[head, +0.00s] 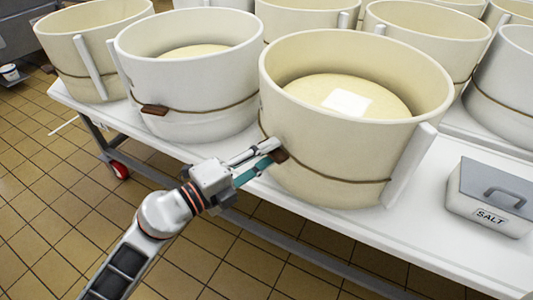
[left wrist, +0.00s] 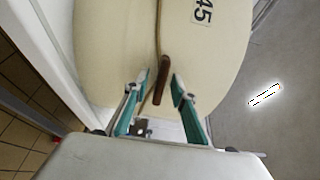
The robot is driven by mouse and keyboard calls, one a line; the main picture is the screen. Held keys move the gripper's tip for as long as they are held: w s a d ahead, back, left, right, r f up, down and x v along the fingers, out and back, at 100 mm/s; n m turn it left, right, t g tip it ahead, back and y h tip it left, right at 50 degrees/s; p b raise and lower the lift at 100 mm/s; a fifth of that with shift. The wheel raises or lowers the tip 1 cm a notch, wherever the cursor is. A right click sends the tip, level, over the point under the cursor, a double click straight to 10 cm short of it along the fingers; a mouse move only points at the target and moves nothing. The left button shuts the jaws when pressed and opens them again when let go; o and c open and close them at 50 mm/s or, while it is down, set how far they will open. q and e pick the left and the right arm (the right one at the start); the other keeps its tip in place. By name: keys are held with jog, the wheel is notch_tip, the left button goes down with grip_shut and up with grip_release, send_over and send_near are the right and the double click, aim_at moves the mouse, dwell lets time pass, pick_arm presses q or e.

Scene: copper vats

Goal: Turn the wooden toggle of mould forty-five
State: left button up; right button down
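Mould forty-five is the cream round mould (head: 330,150) at the front of the white table in the head view. It holds a pale cheese with a white square on top. In the left wrist view the mould (left wrist: 110,50) carries a "45" label (left wrist: 203,10). Its brown wooden toggle (left wrist: 164,70) sits on a thin cord around the wall; the toggle shows at the mould's left side in the head view (head: 280,156). My left gripper (head: 268,152) is at the toggle. In the left wrist view its fingers (left wrist: 161,80) stand apart on either side of the toggle, with gaps visible. My right gripper is not in view.
A white mould (head: 190,105) with its own brown toggle (head: 155,109) stands to the left. Several more moulds stand behind. A grey-lidded salt box (head: 490,197) is at the right on the white table (head: 420,240). Tiled floor is open at the left.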

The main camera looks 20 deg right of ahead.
pick_arm(q)
grip_shut()
